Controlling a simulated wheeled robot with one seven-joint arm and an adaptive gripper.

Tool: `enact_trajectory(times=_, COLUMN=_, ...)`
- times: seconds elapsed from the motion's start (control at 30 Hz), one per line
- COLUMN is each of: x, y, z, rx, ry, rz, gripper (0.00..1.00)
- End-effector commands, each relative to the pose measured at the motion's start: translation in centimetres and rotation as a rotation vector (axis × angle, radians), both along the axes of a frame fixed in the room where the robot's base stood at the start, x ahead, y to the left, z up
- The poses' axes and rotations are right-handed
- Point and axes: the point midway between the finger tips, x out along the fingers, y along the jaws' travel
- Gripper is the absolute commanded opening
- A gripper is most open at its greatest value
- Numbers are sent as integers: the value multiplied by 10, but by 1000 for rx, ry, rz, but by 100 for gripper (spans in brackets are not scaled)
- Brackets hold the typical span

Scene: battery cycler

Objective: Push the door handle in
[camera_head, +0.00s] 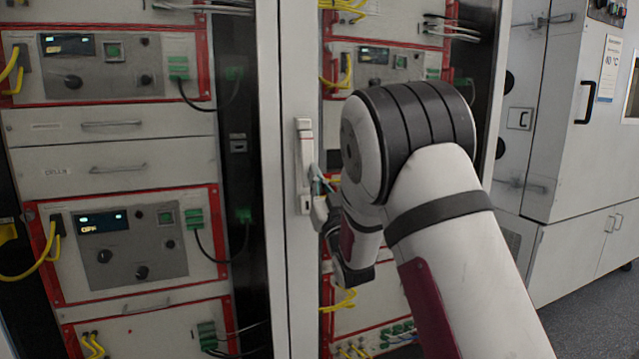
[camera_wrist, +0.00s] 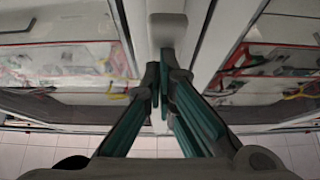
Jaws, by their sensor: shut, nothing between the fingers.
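The door handle (camera_head: 304,150) is a pale upright fitting on the white door frame, left of my arm in the head view. Part of it also shows as a grey block (camera_wrist: 168,28) at the top middle of the wrist view. My gripper (camera_head: 320,183) is at the right side of the handle's lower half, partly hidden by my arm. In the wrist view my gripper's teal fingers (camera_wrist: 160,82) converge and are shut, with nothing between them. The fingertips overlap the handle area there; I cannot tell whether they touch it.
The white door frame post (camera_head: 272,240) runs upright beside the handle. Red-framed instrument panels (camera_head: 130,245) with cables stand behind on both sides. A grey cabinet (camera_head: 575,125) with a black handle stands at right. Some floor (camera_head: 600,315) shows at lower right.

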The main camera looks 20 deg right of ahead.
Motion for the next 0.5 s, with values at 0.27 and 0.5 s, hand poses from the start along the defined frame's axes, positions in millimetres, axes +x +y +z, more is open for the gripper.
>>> enact_trajectory(times=0.27, x=8, y=0, z=-10, rx=9, ry=-84, rz=-1, gripper=0)
enact_trajectory(times=0.5, x=12, y=1, z=-10, rx=13, ry=-124, rz=-1, gripper=0)
